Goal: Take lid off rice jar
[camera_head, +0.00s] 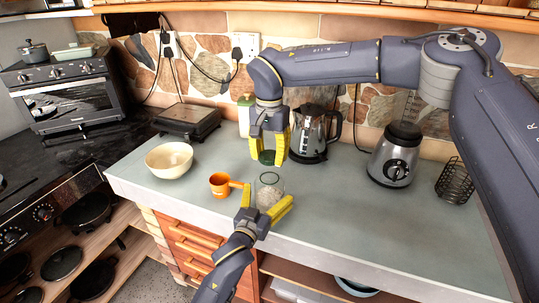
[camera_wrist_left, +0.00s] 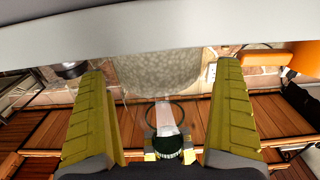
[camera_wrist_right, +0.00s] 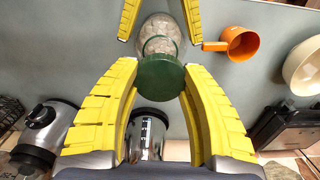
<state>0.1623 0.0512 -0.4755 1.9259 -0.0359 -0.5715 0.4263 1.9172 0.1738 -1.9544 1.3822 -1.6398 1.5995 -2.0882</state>
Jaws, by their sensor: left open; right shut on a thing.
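The clear glass rice jar (camera_head: 269,190) stands upright near the front edge of the counter, with pale rice inside. Its top is open in the head view. The round green lid (camera_head: 267,157) is apart from the jar, above and slightly behind its mouth. My right gripper (camera_head: 270,146) is shut on the lid, which also shows between its yellow fingers in the right wrist view (camera_wrist_right: 160,78). My left gripper (camera_head: 265,200) is open at the front of the jar. In the left wrist view, the jar (camera_wrist_left: 160,72) shows between its spread fingers, with gaps at both sides.
An orange cup (camera_head: 220,185) stands just left of the jar, its handle towards it. A cream bowl (camera_head: 169,160) is farther left. A kettle (camera_head: 312,135) and a blender (camera_head: 396,155) stand behind and right. The counter right of the jar is clear.

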